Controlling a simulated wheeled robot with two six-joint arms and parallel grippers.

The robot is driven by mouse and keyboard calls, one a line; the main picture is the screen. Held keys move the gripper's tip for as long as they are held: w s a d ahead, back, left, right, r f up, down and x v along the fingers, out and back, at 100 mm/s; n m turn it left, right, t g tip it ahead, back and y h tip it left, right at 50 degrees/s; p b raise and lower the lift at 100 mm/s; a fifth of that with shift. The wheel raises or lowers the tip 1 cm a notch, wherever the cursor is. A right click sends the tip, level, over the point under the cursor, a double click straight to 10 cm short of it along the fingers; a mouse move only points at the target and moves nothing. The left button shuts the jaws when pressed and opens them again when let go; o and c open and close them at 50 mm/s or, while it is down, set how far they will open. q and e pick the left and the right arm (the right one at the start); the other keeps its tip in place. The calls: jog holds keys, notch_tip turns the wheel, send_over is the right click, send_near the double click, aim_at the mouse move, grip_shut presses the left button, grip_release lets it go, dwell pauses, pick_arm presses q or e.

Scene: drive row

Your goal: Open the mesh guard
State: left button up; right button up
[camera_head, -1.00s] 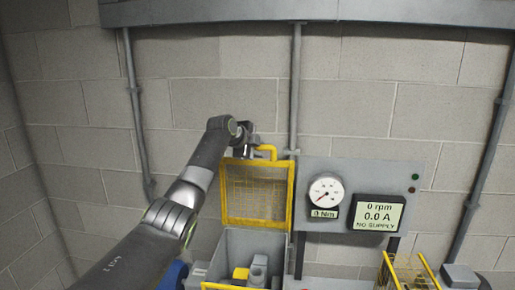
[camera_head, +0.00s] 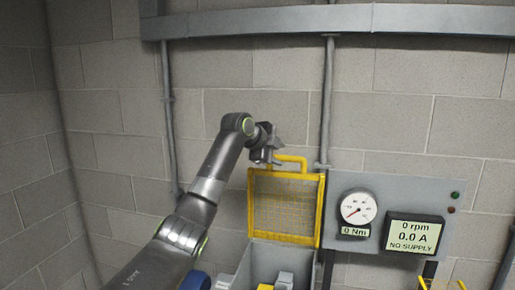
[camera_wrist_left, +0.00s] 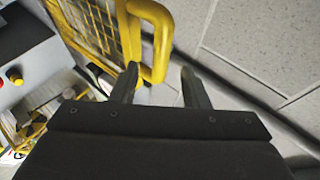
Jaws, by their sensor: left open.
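The mesh guard (camera_head: 252,212) is a yellow frame with wire mesh. It stands raised and upright above a grey housing, in front of the wall. Its yellow loop handle (camera_head: 303,160) sticks up from the top edge. My left gripper (camera_head: 266,160) is open at the left end of the handle. In the left wrist view, the handle (camera_wrist_left: 163,45) reaches down between the spread fingers of my left gripper (camera_wrist_left: 160,88); I cannot tell whether it touches them. The mesh (camera_wrist_left: 88,22) shows at the upper left there. My right gripper is not in view.
A grey panel (camera_head: 345,185) with a round dial (camera_head: 357,207) and a display (camera_head: 414,232) reading NO SUPPLY stands right of the guard. A vertical conduit (camera_head: 328,100) runs up the block wall behind.

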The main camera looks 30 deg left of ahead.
pick_arm(q)
jog(key=b+v, duration=0.4)
jog(key=v, duration=0.6)
jog(key=shift+s+r, duration=0.2)
jog(key=shift+s, duration=0.15)
